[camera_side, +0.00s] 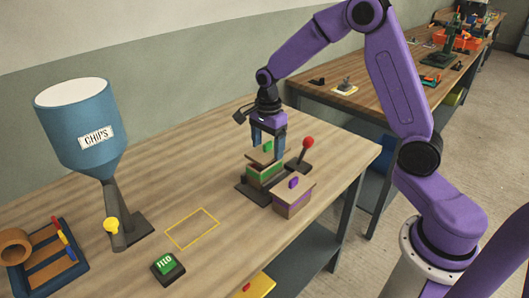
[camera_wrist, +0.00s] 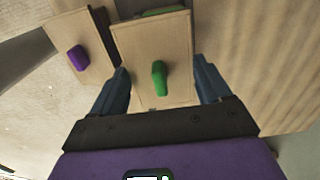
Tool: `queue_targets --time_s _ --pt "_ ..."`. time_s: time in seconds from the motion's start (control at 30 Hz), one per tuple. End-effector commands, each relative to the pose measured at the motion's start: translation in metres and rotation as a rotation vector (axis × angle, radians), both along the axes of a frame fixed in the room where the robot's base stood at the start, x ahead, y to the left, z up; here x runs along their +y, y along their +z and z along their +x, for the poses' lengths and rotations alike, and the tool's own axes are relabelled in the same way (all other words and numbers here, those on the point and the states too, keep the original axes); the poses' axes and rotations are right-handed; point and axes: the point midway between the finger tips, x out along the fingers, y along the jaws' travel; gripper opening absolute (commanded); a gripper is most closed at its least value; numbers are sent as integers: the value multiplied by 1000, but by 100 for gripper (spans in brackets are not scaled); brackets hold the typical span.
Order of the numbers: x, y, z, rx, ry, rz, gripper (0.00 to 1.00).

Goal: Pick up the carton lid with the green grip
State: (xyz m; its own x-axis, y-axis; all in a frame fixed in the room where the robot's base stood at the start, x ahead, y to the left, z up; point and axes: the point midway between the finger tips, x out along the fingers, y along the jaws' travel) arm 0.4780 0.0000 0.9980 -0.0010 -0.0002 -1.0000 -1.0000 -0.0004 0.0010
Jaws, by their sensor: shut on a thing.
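The carton lid with the green grip is a light wooden plate (camera_side: 259,156) with a green knob (camera_side: 267,146). In the wrist view the lid (camera_wrist: 145,45) lies between my two blue fingers, with its green grip (camera_wrist: 159,78) near the middle. My gripper (camera_side: 268,144) points down and is shut on this lid, one finger at each side edge. The lid is over a carton with a green band (camera_side: 265,174); I cannot tell whether they touch. Beyond the lid's edge, some green (camera_wrist: 165,12) shows in the wrist view.
Another carton (camera_side: 291,203) with a purple-gripped lid (camera_side: 293,183) stands close in front. A red-knobbed lever (camera_side: 307,143) is right behind. A blue chips hopper (camera_side: 85,130), a green button (camera_side: 168,267) and a yellow outline (camera_side: 192,229) are at left, with bare tabletop between.

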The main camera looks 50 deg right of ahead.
Motion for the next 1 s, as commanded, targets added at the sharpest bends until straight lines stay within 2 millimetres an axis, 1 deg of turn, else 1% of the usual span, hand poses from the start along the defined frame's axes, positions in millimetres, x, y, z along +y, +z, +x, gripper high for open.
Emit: queue_targets --time_s 0.03,0.1,0.27,0.3,0.5,0.7,0.9,1.0 --pt "0 10 -7 -5 0 1 49" --pt "0 22 -16 -6 0 1 49" --pt "0 48 -39 -7 0 1 49" --pt "0 51 -48 -4 1 1 49" --pt "0 66 -84 -4 1 1 49" --pt "0 77 -109 -3 0 1 49" --pt "0 82 -123 -1 0 0 49" --pt "-1 83 -122 0 -1 0 49"
